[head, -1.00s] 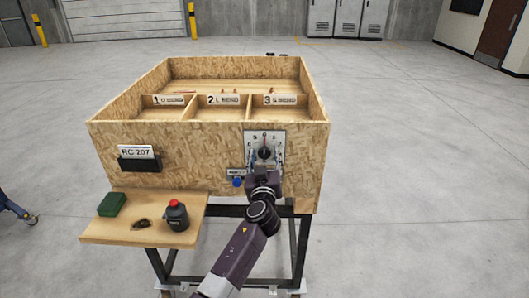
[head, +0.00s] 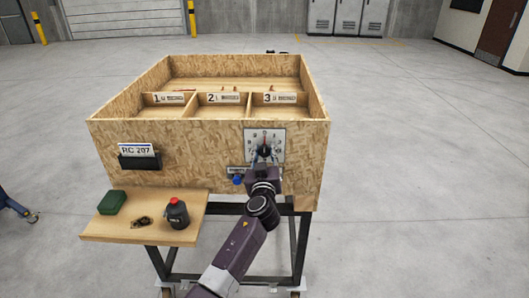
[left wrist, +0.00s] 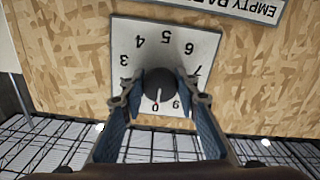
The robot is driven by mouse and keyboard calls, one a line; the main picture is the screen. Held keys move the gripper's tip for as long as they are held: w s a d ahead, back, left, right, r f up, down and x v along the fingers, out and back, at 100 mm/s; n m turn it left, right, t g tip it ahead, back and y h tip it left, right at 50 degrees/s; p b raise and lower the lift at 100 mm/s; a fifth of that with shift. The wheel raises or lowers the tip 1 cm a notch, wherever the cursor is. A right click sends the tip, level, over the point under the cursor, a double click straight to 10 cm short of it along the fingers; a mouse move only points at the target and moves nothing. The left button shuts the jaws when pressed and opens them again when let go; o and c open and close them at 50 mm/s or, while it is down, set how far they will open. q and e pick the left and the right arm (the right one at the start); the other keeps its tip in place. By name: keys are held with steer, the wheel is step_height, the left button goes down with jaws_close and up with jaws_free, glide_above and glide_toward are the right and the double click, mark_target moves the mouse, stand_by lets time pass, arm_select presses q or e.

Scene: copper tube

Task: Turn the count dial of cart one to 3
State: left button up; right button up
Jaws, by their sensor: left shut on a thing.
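The count dial is a white number plate (head: 279,138) on the upper right of the crate's front panel; it also shows upside down in the left wrist view (left wrist: 128,38). Its dark round knob (left wrist: 160,80) has a pale pointer line toward the 0. The digits 3 to 7 are readable, and a 9 stands beside the 0; others are hidden by my fingers. My left gripper (head: 264,157) is shut on the knob, one finger on each side in the left wrist view (left wrist: 160,90). My right gripper is not in view.
The wooden crate (head: 208,147) stands on a dark metal frame. A blue button (head: 238,180) sits close left of my gripper. Floor to the right is clear.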

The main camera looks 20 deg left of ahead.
arm_select(q)
steer(key=m+b, duration=0.2)
steer(key=m, duration=0.1)
steer(key=shift+f+m, duration=0.15)
steer(key=shift+m, duration=0.25)
steer(key=m, duration=0.2)
steer(key=shift+m+b, duration=0.4)
steer(key=m, duration=0.2)
steer(key=shift+m, duration=0.3)
steer(key=m, duration=0.2)
steer(key=shift+m, duration=0.4)
steer(key=m, duration=0.3)
steer(key=shift+m, duration=0.3)
steer(key=m+p, duration=0.1)
steer(key=m, duration=0.1)
steer(key=shift+m, duration=0.3)
steer(key=shift+m+p, duration=0.4)
steer(key=shift+m, duration=1.1)
